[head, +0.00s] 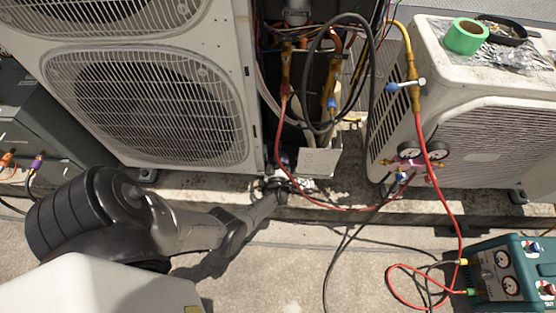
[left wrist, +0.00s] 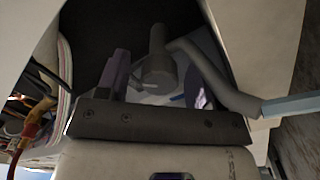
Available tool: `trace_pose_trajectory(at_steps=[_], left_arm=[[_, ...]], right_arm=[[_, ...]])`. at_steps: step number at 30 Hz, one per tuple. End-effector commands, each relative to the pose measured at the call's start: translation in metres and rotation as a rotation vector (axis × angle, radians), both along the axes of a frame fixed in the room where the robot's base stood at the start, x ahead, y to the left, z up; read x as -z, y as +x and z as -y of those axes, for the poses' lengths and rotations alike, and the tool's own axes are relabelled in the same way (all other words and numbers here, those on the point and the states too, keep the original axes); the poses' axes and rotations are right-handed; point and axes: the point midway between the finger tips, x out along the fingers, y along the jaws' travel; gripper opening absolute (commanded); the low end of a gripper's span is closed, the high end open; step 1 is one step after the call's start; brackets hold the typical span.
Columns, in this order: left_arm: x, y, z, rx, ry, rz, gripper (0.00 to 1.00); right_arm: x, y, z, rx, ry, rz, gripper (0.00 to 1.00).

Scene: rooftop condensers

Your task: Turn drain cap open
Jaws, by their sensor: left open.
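My left arm reaches in from the left in the head view. Its gripper (head: 277,187) is at the bottom corner of the opened condenser, partly in shadow. In the left wrist view the left gripper (left wrist: 160,88) is open. A grey cylindrical fitting (left wrist: 158,66) with a narrower stem lies between its two fingers and looks like the drain cap. I cannot tell whether the fingers touch it. A grey bent pipe (left wrist: 210,78) runs beside it to the right, meeting a pale blue tube (left wrist: 290,106). The cap is too small to make out in the head view. My right gripper is not in view.
The large condenser (head: 150,105) stands on the left. Red hose (head: 335,208) and black hoses cross near the gripper. A pale panel (head: 318,163) is just right of it. A second condenser (head: 480,120), gauges (head: 410,152) and a green machine (head: 510,272) are on the right.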

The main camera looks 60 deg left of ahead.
Motion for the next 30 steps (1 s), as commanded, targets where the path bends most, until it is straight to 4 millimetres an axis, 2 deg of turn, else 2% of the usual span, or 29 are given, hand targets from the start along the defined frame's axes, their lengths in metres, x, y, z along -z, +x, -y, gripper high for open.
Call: trace_pose_trajectory(at_steps=[5,8,21,30], left_arm=[[0.0,-0.001,0.002,0.0,-0.001,-0.001,0.61],[-0.001,-0.006,0.01,0.001,-0.003,-0.001,0.61],[-0.002,-0.052,0.079,0.0,-0.002,-0.002,0.61],[-0.001,-0.071,0.109,0.001,0.0,-0.001,0.61]], right_arm=[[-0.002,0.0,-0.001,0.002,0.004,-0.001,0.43],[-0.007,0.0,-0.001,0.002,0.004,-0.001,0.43],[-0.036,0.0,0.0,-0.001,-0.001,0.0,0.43],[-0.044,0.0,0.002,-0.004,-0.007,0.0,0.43]])
